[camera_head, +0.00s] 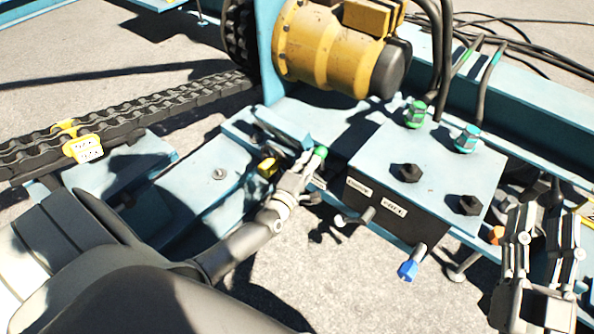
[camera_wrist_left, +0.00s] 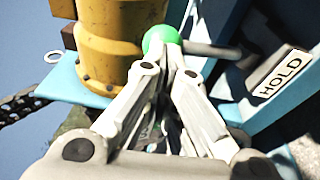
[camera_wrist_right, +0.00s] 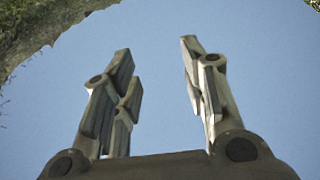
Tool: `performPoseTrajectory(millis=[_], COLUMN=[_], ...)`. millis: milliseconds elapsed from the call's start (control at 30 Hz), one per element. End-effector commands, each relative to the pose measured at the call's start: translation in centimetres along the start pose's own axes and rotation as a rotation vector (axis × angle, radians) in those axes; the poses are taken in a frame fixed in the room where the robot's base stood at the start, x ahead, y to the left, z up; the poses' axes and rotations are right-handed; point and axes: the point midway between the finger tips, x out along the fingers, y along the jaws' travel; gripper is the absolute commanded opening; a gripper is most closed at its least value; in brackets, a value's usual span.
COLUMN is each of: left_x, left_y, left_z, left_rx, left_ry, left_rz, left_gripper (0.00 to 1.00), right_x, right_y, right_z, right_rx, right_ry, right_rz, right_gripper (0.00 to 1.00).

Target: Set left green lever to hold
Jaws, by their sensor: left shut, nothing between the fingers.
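The left green lever's round knob (camera_head: 321,151) shows in the head view at the tip of my left gripper (camera_head: 305,160). In the left wrist view the green knob (camera_wrist_left: 161,41) sits just beyond the fingertips of my left gripper (camera_wrist_left: 172,62), with its dark rod running right. A HOLD label (camera_wrist_left: 281,75) is on the blue frame right of the rod. My left gripper is shut with nothing between its fingers; whether it touches the knob I cannot tell. My right gripper (camera_head: 545,215) is open and empty at the right; its fingers are wide apart in the right wrist view (camera_wrist_right: 158,60).
A control box (camera_head: 425,165) with hose fittings, a FREE label (camera_head: 393,205) and a blue-tipped lever (camera_head: 408,270) stands right of my left gripper. A yellow motor (camera_head: 325,50) is behind. A drag chain (camera_head: 120,115) lies at left.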

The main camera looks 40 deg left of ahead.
Motion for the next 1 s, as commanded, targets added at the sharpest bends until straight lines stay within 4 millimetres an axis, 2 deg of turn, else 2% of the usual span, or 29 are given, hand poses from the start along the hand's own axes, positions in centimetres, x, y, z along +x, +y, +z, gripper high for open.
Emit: performPoseTrajectory(millis=[267,500,700,1000], left_x=[0.6,1.2,1.6,2.3], left_y=[0.7,1.0,1.1,1.3], left_z=[0.1,0.2,0.3,0.4], left_rx=[0.008,0.016,0.025,0.027], left_ry=[0.001,0.001,0.000,0.000], left_rz=[-0.053,-0.099,-0.137,-0.135], left_gripper=[0.00,0.00,0.00,0.00], right_x=[-1.4,-4.2,-7.0,-11.1], right_y=[0.9,1.6,2.0,2.5], right_z=[5.8,9.8,12.2,14.4], right_rx=[-0.010,-0.014,-0.014,-0.013], right_ry=[-0.344,-0.602,-0.791,-1.019], right_rz=[0.018,0.034,0.046,0.062], right_gripper=[0.40,0.40,0.40,0.40])
